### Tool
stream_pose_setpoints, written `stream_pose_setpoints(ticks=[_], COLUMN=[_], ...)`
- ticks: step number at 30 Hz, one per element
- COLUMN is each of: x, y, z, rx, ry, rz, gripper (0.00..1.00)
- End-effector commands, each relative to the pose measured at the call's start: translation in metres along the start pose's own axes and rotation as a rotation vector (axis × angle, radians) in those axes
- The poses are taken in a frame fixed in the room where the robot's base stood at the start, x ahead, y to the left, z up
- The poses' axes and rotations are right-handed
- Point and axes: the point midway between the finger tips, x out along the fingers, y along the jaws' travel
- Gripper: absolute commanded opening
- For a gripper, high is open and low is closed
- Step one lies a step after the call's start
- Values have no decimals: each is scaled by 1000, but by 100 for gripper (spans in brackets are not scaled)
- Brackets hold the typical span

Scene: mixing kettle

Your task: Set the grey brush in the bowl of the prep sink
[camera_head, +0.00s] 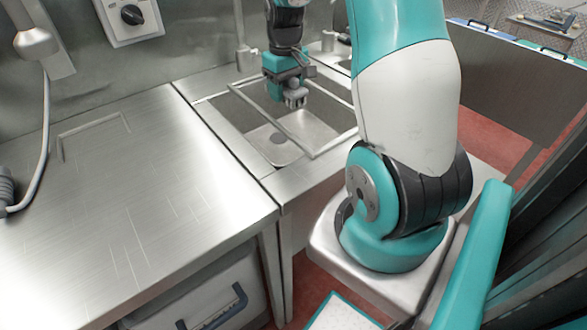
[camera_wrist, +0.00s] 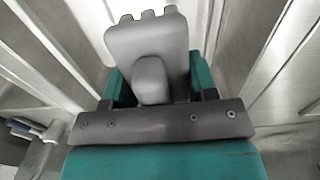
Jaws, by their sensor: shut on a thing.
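The grey brush (camera_wrist: 150,50) is held between the teal fingers of my gripper (camera_wrist: 155,88) in the wrist view. In the head view the brush (camera_head: 295,97) hangs below my gripper (camera_head: 288,82), with its lower end over the sink. The prep sink (camera_head: 281,122) is a steel basin with a drain at its bottom. My gripper is above the basin's far part, and the brush appears clear of the bottom. The brush's far side is hidden in the wrist view.
A thin rail (camera_head: 262,115) runs across the basin opening. A faucet (camera_head: 243,55) stands at the sink's back left. A hose (camera_head: 44,145) hangs at the far left. A wall switch box (camera_head: 128,18) is behind.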

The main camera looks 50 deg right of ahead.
Motion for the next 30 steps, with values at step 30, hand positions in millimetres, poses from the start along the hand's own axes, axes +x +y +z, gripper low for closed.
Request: stream_pose_setpoints(ticks=[30], x=[167], y=[37], z=[18], rx=[40], ry=[-2], rz=[-1], gripper=[30])
